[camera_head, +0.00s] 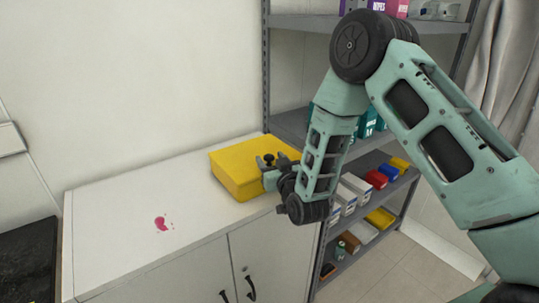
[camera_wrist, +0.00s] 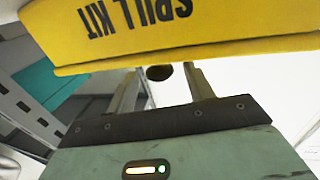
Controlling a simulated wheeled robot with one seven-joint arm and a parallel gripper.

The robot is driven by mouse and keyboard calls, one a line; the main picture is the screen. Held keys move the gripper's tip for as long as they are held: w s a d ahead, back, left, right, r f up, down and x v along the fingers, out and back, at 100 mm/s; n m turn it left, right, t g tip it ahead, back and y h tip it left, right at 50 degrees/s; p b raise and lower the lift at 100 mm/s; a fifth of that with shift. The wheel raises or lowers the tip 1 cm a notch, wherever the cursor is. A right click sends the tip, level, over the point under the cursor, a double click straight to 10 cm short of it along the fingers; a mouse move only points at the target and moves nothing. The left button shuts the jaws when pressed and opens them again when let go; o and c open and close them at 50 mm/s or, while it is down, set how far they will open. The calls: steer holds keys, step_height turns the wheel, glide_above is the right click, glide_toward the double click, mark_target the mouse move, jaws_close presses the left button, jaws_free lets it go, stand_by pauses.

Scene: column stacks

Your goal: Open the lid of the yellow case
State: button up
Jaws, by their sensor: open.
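The yellow case (camera_head: 235,170) sits on the white cabinet top, and its lid looks shut. In the wrist view the yellow case (camera_wrist: 190,30) fills the top, with upside-down "SPILL KIT" lettering and a rim along its lower edge. My gripper (camera_head: 266,163) is at the right part of the case in the head view and hides some of it. In the wrist view my gripper (camera_wrist: 160,80) is open, its two fingers apart just below the rim. A dark round thing (camera_wrist: 158,73) shows between the fingertips. I cannot tell whether the fingers touch the case.
The white cabinet top (camera_head: 110,210) is clear to the left, apart from a red stain (camera_head: 161,223). A grey metal shelf unit (camera_head: 290,122) with boxes and bins stands close behind and to the right. A dark surface (camera_head: 28,260) lies at the lower left.

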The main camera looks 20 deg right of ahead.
steer(key=shift+w, duration=0.9)
steer(key=shift+c, duration=0.2)
